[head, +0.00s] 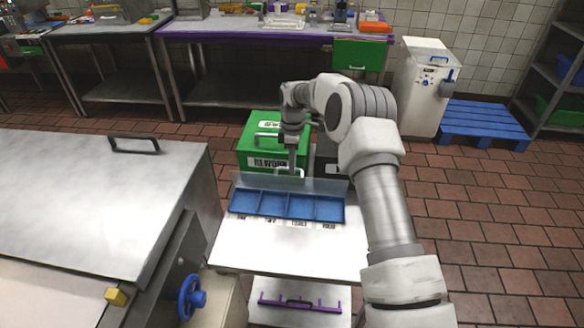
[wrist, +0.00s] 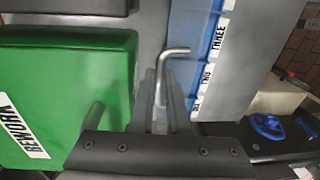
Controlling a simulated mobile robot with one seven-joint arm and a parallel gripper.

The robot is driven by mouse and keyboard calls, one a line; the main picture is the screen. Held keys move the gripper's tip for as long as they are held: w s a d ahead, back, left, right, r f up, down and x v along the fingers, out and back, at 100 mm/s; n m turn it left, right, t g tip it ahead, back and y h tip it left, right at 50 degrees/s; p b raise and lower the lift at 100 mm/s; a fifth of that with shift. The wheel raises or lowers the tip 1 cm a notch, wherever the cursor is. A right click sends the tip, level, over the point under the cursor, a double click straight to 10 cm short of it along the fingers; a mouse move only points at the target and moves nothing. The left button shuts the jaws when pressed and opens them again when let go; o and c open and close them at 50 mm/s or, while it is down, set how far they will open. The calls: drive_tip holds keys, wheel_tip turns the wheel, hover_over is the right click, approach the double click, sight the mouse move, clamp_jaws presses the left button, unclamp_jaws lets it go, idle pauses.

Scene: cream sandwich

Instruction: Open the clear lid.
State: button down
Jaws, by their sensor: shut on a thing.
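The clear lid (head: 325,186) shows as a pale see-through panel standing raised along the far edge of the blue four-compartment tray (head: 343,211). The tray's compartments are uncovered from above and look empty. My gripper (head: 291,172) reaches down to the middle of the lid's upper edge. In the wrist view a bent metal handle (wrist: 174,51) runs down between my gripper's fingers (wrist: 163,110), and the gripper is shut on it. The dark gripper body hides part of the grip. The tray (wrist: 196,60) shows at the upper right there, with number labels along its side.
A green box (head: 258,137) with a label stands just behind the lid, close to my gripper; it fills the left of the wrist view (wrist: 70,85). A large steel-topped machine (head: 90,195) with a black handle stands left. Bare metal counter (head: 285,252) lies before the tray.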

drive_tip(key=shift+d+f, duration=0.1)
drive_tip(key=shift+f, duration=0.3)
drive_tip(key=shift+s, duration=0.1)
drive_tip(key=c, duration=0.9)
unclamp_jaws()
drive_tip(key=shift+r, duration=0.2)
drive_tip(key=shift+w+r, duration=0.1)
drive_tip(key=shift+w, duration=0.2)
